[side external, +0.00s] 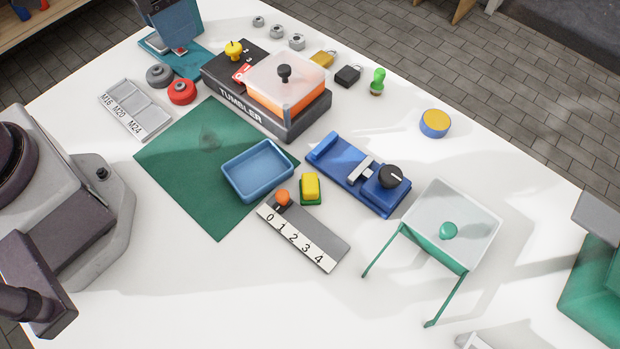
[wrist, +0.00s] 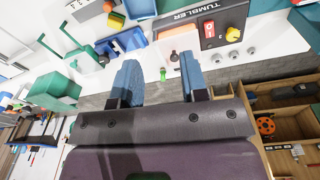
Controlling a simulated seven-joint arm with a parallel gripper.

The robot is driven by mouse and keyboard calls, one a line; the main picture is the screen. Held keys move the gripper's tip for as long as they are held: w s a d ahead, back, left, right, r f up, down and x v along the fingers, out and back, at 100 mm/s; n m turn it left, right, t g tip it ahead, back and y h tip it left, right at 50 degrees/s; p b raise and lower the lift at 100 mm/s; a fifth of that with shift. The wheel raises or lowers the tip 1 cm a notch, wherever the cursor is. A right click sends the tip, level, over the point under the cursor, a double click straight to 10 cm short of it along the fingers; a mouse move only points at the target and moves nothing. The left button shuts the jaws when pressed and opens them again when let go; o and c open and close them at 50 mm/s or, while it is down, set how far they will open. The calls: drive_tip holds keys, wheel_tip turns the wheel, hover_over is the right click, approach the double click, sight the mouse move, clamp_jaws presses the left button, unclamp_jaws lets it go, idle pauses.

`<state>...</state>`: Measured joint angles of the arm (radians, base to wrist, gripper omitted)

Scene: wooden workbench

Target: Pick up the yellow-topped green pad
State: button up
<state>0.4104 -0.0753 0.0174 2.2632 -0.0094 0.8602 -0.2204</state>
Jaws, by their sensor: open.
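The yellow-topped green pad (side external: 311,187) lies on the white bench top, just right of the blue tray and beside the numbered slide with an orange knob. In the wrist view the pad (wrist: 116,20) shows small near the top edge, left of centre. My gripper (wrist: 158,68) is open, with its two blue fingers apart and nothing between them. It is well away from the pad. The gripper is out of the side external view, where only part of my arm shows at the left.
The blue tray (side external: 231,176) sits on a green mat (side external: 180,160). The numbered slide (side external: 318,245) lies just below the pad. A blue vise (side external: 340,160) stands to its right, and a clear-topped green stand (side external: 480,235) farther right. The tumbler (side external: 230,105) is behind. The front bench is clear.

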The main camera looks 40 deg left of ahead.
drive_tip(key=w+d+f+n+g+y, duration=0.1)
drive_tip(key=w+d+f+n, duration=0.15)
drive_tip(key=d+f, duration=0.35)
drive_tip(key=w+d+f+n+g, duration=0.1)
drive_tip(key=d+f+n, duration=0.2)
drive_tip(key=d+f, duration=0.4)
drive_tip(key=n+t, duration=0.1)
drive_tip(key=n, duration=0.5)
hover_over(310, 179)
drive_tip(key=shift+m+h, duration=0.25)
drive_tip(key=shift+h, duration=0.05)
wheel_tip(310, 179, down, 7)
drive_tip(key=shift+s+a+f, duration=0.1)
drive_tip(key=shift+a, duration=0.05)
drive_tip(key=shift+d+f, duration=0.2)
drive_tip(key=shift+f, duration=2.65)
drive_tip(key=c, duration=0.7)
drive_tip(key=shift+c, duration=0.2)
drive_tip(key=shift+r, duration=0.1)
